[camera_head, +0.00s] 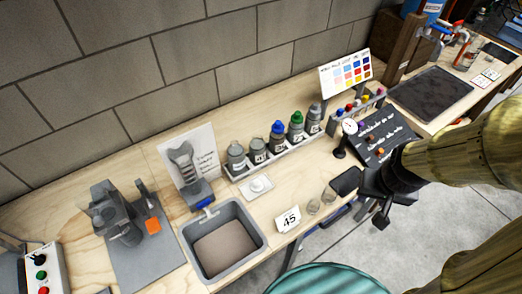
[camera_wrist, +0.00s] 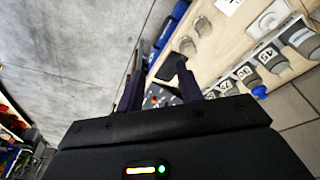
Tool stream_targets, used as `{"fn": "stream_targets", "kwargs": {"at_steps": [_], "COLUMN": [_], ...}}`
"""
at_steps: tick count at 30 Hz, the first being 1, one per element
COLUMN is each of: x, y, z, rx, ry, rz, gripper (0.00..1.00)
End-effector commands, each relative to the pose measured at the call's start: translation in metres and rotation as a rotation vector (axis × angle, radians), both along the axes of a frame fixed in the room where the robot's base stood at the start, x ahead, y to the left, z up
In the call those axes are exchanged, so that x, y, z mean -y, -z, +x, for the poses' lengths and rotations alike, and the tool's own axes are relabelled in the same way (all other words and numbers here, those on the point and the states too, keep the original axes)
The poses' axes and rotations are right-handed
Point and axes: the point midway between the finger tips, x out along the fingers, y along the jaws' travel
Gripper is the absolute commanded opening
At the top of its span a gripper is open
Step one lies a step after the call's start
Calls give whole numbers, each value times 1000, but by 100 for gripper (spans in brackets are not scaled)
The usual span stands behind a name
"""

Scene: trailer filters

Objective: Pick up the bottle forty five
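A row of several bottles stands in a grey rack (camera_head: 282,158) against the wall in the head view. There are grey-capped bottles (camera_head: 236,158), a blue-capped bottle (camera_head: 277,138) and a green-capped bottle (camera_head: 296,127). A white card reading 45 (camera_head: 289,219) stands at the bench's front edge. My gripper (camera_wrist: 160,88) is open and empty, with its fingers apart in the wrist view. It is at the bench's front edge, right of the rack and apart from the bottles.
Two small clear jars (camera_head: 320,201) stand near the front edge. A grey basin (camera_head: 222,240) and a clamp-like device (camera_head: 118,215) are at left. A teal stool (camera_head: 325,280) stands in front.

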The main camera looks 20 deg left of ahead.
Motion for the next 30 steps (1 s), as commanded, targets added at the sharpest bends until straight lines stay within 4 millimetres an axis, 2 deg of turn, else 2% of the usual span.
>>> {"fn": "stream_targets", "kwargs": {"at_steps": [1,5,6,8,11,14,18,22,26,27,30], "x": [0,-2,-4,-9,-25,-52,-102,-156,-214,-232,-267], "y": [0,3,7,15,34,58,92,121,149,157,171], "z": [0,4,8,18,43,77,120,148,162,163,163], "rx": [0,10,20,45,118,222,387,540,685,727,818], "ry": [0,-8,-16,-36,-90,-166,-283,-389,-489,-518,-572], "rz": [0,-1,-1,-2,-2,6,40,92,165,191,251], "gripper": [36,62,64,64,64,64,64,64,64,64,64]}}
